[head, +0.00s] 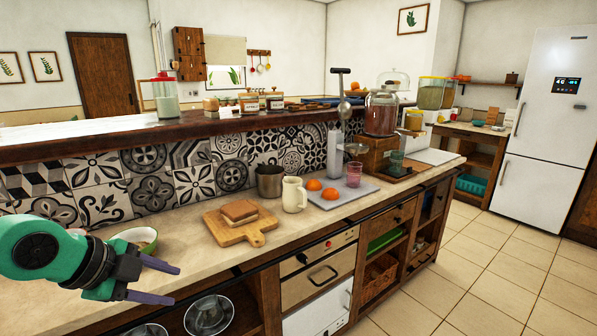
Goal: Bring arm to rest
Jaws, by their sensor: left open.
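My left gripper (160,283) is in the lower left of the head view. Its green arm comes in from the left edge, and its two dark purple fingers are spread apart with nothing between them. My right gripper is not in the view.
A cutting board (224,231) with bread, a cream pitcher (294,194) and a metal pot (269,181) stand right of the gripper. Oranges (314,185) lie on a grey tray. Metal bowls (208,315) sit on the open shelf below. Tiled floor (470,280) is clear at right.

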